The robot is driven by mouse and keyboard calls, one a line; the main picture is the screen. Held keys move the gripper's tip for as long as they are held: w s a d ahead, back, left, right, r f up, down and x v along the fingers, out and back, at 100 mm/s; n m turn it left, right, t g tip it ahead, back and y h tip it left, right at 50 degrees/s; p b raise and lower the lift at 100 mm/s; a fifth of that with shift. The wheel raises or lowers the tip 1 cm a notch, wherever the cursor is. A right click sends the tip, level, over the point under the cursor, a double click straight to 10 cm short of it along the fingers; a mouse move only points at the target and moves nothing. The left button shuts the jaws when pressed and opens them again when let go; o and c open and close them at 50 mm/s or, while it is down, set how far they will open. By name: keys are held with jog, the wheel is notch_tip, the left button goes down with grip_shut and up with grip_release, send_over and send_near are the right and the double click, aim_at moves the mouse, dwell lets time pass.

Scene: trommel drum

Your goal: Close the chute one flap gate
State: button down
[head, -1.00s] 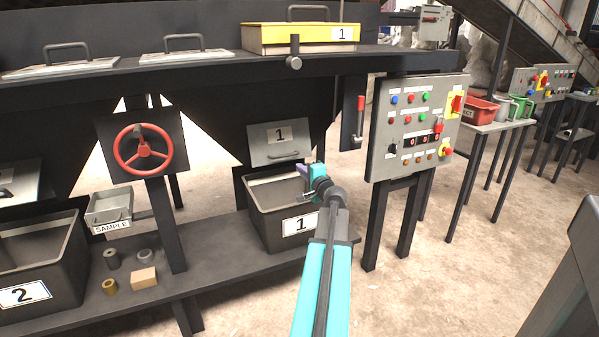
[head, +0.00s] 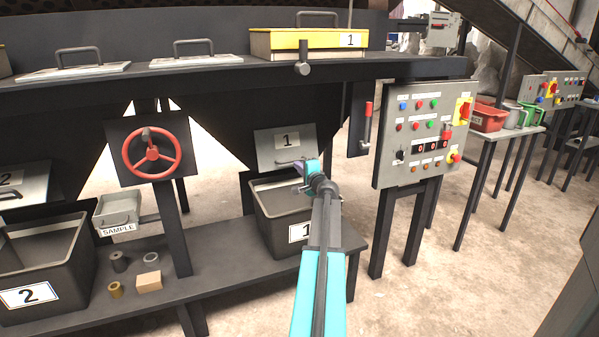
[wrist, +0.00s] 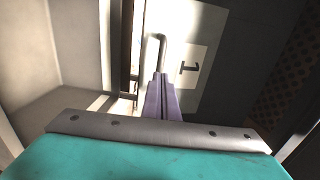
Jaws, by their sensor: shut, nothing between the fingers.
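The chute one flap gate (head: 270,155) is a grey plate with a "1" label and a bar handle, above the bin marked 1. I cannot tell exactly how far it stands from the chute mouth. In the wrist view the flap (wrist: 215,50) fills the upper middle, with its handle (wrist: 153,38) left of the label. My gripper (head: 296,165) is at the flap's lower right edge, over the bin. Its purple fingers (wrist: 159,80) are together and empty, with tips close to the handle's near end. Whether they touch it is unclear.
The grey bin marked 1 (head: 265,220) stands on the low shelf below my gripper. A control panel (head: 422,165) and a red-handled lever (head: 367,125) are to the right. A red handwheel (head: 152,152) and a sample box (head: 118,211) are to the left.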

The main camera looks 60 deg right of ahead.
jog(key=shift+x, duration=1.45)
